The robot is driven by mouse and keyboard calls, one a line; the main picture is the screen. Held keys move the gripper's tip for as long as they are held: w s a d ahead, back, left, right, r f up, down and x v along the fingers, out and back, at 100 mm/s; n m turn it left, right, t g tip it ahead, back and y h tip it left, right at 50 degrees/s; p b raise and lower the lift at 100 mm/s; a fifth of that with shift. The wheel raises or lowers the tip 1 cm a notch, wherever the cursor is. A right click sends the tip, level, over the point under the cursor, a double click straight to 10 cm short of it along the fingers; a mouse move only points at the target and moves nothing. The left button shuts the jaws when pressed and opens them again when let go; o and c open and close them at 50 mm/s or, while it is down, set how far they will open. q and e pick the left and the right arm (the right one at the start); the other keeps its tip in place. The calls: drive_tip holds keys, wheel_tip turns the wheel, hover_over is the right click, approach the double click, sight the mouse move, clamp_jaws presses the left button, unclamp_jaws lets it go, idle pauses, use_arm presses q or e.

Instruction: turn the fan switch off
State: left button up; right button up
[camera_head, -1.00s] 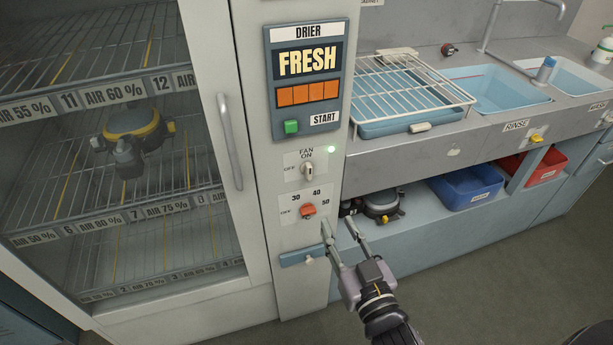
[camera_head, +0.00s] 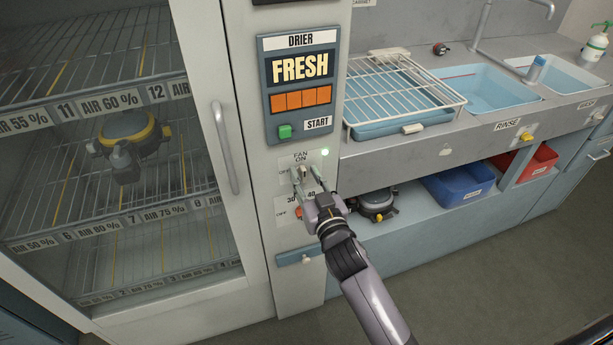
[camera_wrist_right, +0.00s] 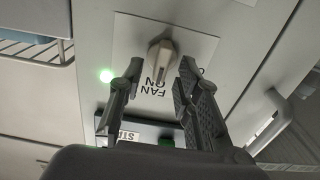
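The fan switch (camera_head: 304,171) is a small pale knob on a white plate on the drier's front panel, labelled FAN, with ON above and OFF at its left. The knob points toward ON, and the green lamp (camera_head: 325,152) beside it is lit. My right gripper (camera_head: 305,172) is open, with one fingertip on each side of the knob. In the right wrist view the knob (camera_wrist_right: 161,60) shows upside down between the open fingers (camera_wrist_right: 161,66), with small gaps; contact cannot be told. My left gripper is not in view.
Just below is the red temperature dial (camera_head: 299,213), partly hidden by my right gripper. Above is the drier display with a green START button (camera_head: 285,131). A glass door with a handle (camera_head: 224,148) is at left. The counter with a wire rack (camera_head: 405,88) is at right.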

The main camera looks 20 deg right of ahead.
clamp_jaws()
idle(0.4)
